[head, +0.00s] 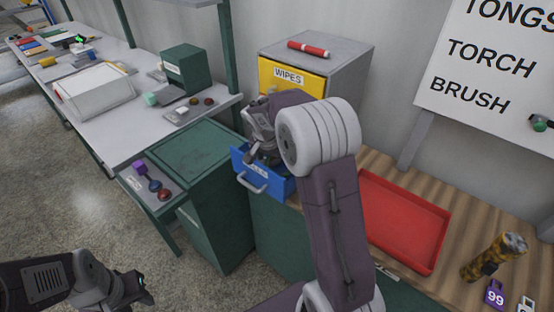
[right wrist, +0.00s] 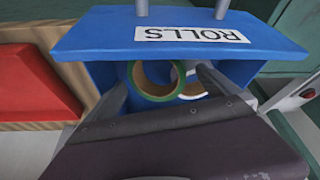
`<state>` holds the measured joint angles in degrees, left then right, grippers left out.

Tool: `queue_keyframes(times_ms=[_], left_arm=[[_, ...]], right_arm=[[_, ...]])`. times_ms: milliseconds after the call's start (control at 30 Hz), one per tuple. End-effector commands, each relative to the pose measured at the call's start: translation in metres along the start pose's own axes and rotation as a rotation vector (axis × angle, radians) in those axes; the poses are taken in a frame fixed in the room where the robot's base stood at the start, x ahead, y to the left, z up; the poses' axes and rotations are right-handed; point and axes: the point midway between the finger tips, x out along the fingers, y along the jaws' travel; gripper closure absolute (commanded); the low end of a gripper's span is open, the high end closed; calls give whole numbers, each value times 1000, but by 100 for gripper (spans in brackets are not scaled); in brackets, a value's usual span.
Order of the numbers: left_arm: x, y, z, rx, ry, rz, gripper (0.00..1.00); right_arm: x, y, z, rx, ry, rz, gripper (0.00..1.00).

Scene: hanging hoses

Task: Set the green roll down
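The green roll (right wrist: 143,92) is a ring with a green outside and a tan inside, in the open blue drawer (head: 246,180). In the right wrist view it lies between the fingertips of my right gripper (right wrist: 162,80). The fingers are spread, with a small gap showing at the right finger; contact on the left side is unclear. In the head view my right gripper (head: 262,150) reaches down into the drawer, and the roll is hidden. My left gripper (head: 138,288) is at the lower left, away from everything, its fingers unclear.
A white roll (right wrist: 190,88) lies beside the green one, partly behind the right finger. The drawer front (right wrist: 180,32) reads ROLLS. A yellow WIPES drawer (head: 290,80) is above. An empty red tray (head: 405,222) lies right on the wooden bench, near a patterned cylinder (head: 494,256).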

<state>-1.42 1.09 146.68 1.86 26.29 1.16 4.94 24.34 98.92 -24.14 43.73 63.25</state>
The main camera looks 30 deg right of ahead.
Motion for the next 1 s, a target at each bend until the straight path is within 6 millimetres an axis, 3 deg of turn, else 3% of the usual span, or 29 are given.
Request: queue_keyframes(times_ms=[167, 400, 600, 1000], left_arm=[[-5, 0, 0, 0, 0, 0, 64], [-12, 0, -1, 0, 0, 0, 64], [-16, 0, -2, 0, 0, 0, 64], [-16, 0, -2, 0, 0, 0, 64]], right_arm=[[-18, -1, -2, -1, 3, -3, 0], [-82, -1, -3, 0, 5, -4, 0], [-116, -1, -2, 0, 2, -2, 0], [-122, 0, -1, 0, 0, 1, 0]])
